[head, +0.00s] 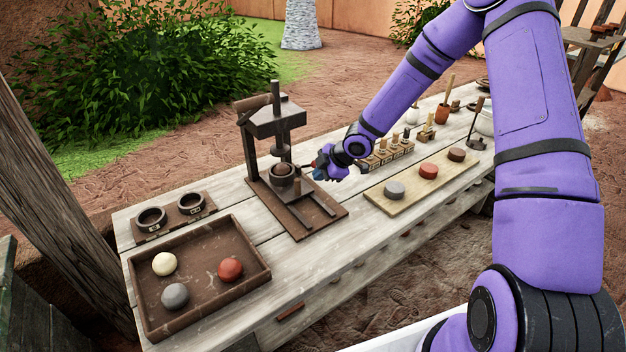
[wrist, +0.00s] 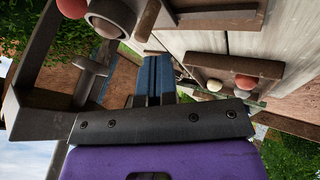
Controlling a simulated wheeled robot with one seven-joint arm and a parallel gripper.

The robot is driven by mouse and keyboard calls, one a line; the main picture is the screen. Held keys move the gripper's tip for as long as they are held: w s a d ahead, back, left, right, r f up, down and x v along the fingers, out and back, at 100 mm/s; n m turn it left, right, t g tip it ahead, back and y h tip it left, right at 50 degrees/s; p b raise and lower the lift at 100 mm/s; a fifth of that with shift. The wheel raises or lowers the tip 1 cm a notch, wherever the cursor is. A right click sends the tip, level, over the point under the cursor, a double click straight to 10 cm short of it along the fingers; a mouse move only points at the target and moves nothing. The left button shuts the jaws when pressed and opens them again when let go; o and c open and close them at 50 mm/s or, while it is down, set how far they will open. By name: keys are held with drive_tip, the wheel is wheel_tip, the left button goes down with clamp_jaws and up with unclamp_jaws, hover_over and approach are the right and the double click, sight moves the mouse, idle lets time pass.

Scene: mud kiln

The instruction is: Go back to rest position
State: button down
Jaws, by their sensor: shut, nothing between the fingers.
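My purple arm reaches across the bench in the head view. My gripper (head: 319,168) is just right of the press, above the bench top. It is shut and empty; its blue fingers (wrist: 155,76) lie together in the wrist view. The dark press (head: 276,130) stands upright on its base plate. A round cup (head: 284,180) with a reddish-brown ball sits under its ram. The cup (wrist: 112,14) also shows at the top of the wrist view. I cannot tell whether the gripper touches the press.
A brown tray (head: 213,297) at front left holds a cream, a grey and a red ball. Two rings sit on a small board (head: 174,216) behind it. A pale board (head: 424,187) at right carries several discs. A rack of stamps (head: 385,158) stands near my gripper.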

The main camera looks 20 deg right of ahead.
drive_tip(key=s+d+r+m+h, duration=0.3)
drive_tip(key=s+r, duration=0.1)
drive_tip(key=r, duration=0.4)
drive_tip(key=s+d+r+m+h, duration=0.25)
drive_tip(key=s+r, duration=0.25)
drive_tip(key=r, duration=0.4)
drive_tip(key=s+d+r+m+h, duration=0.2)
drive_tip(key=s+d+r+m, duration=0.15)
drive_tip(key=r, duration=0.45)
drive_tip(key=s+a+r+m+y, duration=0.1)
drive_tip(key=s+r+m, duration=0.3)
drive_tip(key=s, duration=0.8)
drive_tip(key=s+a+r+m+y, duration=0.1)
drive_tip(key=s+r+m, duration=0.4)
drive_tip(key=s, duration=0.8)
wheel_tip(320, 180, up, 2)
drive_tip(key=shift+s+a+r+m, duration=0.1)
drive_tip(key=shift+s+a+m, duration=0.2)
drive_tip(key=shift+a, duration=0.2)
